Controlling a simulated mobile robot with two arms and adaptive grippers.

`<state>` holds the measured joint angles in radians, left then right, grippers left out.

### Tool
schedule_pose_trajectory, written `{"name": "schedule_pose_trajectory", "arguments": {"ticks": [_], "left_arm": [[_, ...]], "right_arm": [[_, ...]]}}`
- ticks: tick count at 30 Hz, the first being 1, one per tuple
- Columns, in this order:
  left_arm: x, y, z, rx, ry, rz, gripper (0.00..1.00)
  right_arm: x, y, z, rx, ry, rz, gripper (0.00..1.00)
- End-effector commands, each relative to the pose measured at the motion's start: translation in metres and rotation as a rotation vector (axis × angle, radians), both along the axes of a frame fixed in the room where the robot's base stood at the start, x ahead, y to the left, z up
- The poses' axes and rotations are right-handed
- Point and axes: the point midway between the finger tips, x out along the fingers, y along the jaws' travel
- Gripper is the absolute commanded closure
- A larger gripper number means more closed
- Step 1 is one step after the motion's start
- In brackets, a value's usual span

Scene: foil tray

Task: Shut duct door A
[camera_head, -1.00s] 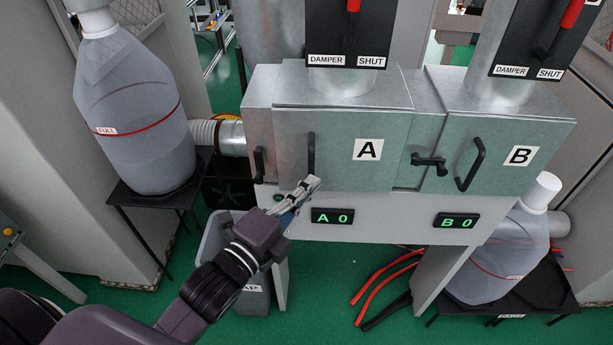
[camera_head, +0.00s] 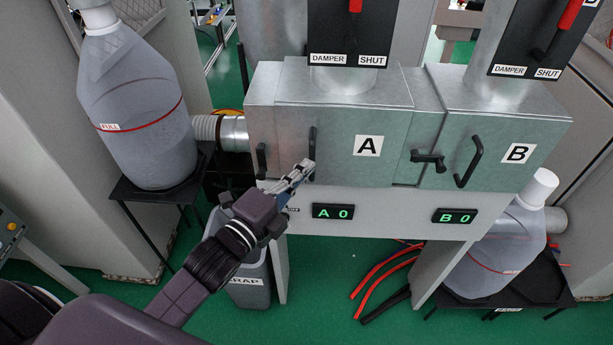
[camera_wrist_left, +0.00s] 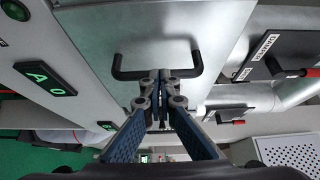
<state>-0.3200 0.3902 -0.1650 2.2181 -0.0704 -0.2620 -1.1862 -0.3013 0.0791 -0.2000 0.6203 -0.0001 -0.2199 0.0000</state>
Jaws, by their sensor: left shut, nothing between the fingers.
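Duct door A (camera_head: 367,120) is a grey metal panel labelled "A", upright on the front of the metal box, with a black vertical bar handle (camera_head: 312,141) near its left edge. The door looks flush or nearly so; I cannot tell if it is fully closed. My left gripper (camera_head: 308,165) is shut and empty at the lower end of this handle. In the left wrist view, the closed fingertips (camera_wrist_left: 161,75) are in front of the middle of the handle (camera_wrist_left: 127,74); I cannot tell whether they touch. A black latch (camera_head: 262,160) is left of the door. My right gripper is not in view.
Door B (camera_head: 518,154) with its handle and a black latch (camera_head: 428,160) is at right. Displays read "A 0" (camera_head: 333,212) and "B 0" (camera_head: 455,216). A large grey bottle (camera_head: 140,110) stands left; a scrap bin (camera_head: 247,282) is below my arm.

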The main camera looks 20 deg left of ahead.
Motion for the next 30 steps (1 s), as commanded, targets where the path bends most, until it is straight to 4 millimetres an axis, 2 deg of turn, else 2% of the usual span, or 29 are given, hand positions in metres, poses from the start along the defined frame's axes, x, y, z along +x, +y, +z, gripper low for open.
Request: {"name": "schedule_pose_trajectory", "arguments": {"ticks": [8,24,30], "left_arm": [[-0.006,0.002,-0.001,0.000,0.003,0.002,1.00],[-0.083,0.023,-0.001,0.001,0.002,0.001,1.00],[-0.106,0.029,0.000,-0.001,-0.001,0.001,1.00]], "right_arm": [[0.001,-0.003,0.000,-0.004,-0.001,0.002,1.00],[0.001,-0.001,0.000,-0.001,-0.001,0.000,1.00],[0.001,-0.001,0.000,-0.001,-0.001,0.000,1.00]]}}
